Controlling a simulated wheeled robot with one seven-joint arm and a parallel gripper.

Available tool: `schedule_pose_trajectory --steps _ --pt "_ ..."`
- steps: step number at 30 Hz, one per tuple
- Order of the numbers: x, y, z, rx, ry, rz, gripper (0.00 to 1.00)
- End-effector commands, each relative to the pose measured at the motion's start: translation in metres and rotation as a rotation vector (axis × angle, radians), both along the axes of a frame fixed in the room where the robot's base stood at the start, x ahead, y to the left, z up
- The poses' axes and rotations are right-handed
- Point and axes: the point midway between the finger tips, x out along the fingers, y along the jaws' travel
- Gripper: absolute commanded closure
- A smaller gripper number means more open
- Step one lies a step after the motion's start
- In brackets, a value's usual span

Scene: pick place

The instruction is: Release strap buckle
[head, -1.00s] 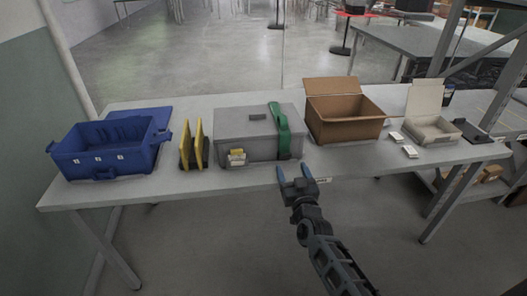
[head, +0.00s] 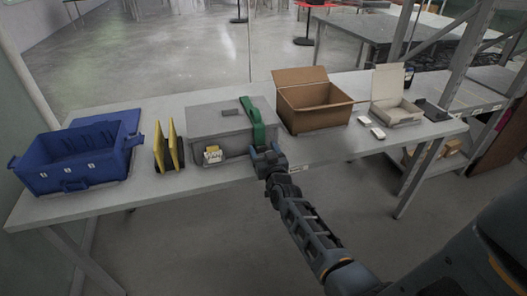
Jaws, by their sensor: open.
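A grey lidded box (head: 215,122) stands on the table in the head view. A green strap (head: 254,122) runs over its lid and down its front at the right side. The strap's lower end and any buckle there are mostly hidden behind my gripper. My gripper (head: 266,152) is open, with its blue fingertips at the lower front of the box by the strap's lower end. I cannot tell whether the fingers touch the strap or the box.
A small white and yellow item (head: 212,154) sits at the box's front. Yellow and black upright pieces (head: 168,148) and a blue crate (head: 72,184) stand to the left. An open cardboard box (head: 312,110) and a white open box (head: 398,112) stand to the right on the grey table (head: 190,188).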

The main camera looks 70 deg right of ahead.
Motion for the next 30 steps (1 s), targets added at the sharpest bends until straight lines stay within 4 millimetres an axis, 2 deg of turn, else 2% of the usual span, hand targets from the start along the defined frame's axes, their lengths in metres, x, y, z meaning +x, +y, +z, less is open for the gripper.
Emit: schedule_pose_trajectory --steps 5,22,30 --pt "-0.0001 0.0 0.0 0.0 0.0 0.0 0.29" --pt "-0.0003 0.0003 0.0001 0.0 0.0 0.0 0.83" --pt "-0.0006 0.001 -0.0033 -0.011 -0.008 0.0 0.84"
